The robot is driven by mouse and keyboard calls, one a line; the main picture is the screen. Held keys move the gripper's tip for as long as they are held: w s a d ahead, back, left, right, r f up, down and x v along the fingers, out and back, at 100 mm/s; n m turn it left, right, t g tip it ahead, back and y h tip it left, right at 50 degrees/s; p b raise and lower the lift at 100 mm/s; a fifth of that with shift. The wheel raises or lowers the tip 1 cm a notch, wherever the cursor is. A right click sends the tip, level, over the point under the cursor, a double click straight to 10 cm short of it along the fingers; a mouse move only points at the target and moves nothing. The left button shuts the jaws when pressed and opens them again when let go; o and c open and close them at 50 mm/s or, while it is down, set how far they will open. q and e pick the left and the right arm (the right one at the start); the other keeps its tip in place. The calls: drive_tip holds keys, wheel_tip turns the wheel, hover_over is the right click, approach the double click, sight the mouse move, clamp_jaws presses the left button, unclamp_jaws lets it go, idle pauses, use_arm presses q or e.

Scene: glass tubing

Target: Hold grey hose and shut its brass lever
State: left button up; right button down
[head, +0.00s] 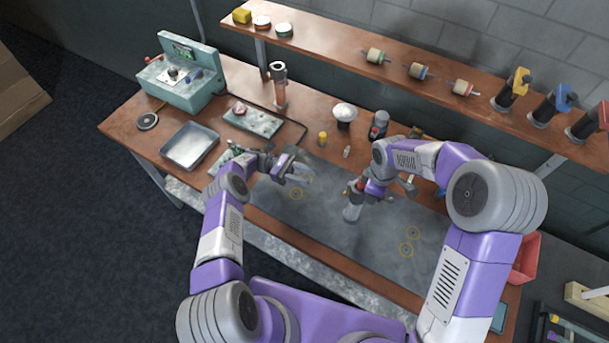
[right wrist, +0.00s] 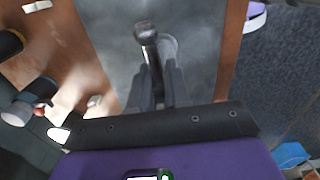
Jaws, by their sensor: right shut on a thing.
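My right gripper (head: 357,193) is shut on a grey tubular thing (head: 352,213) above the grey mat. In the right wrist view this gripper (right wrist: 160,85) has its fingers around a dark stem with a rounded metal end (right wrist: 147,34). A paler grey tubular part (right wrist: 168,47) shows beside that stem. Small red parts show by the gripper in the head view. My left gripper (head: 298,172) looks open and empty over the left part of the mat. I cannot pick out the hose or the brass lever for certain.
The grey mat (head: 330,245) is mostly bare, with several yellow rings marked on it. A shelf (head: 340,50) runs behind. A red bin (head: 526,258) is at the right.

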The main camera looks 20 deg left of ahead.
drive_tip(key=c, duration=1)
unclamp_jaws()
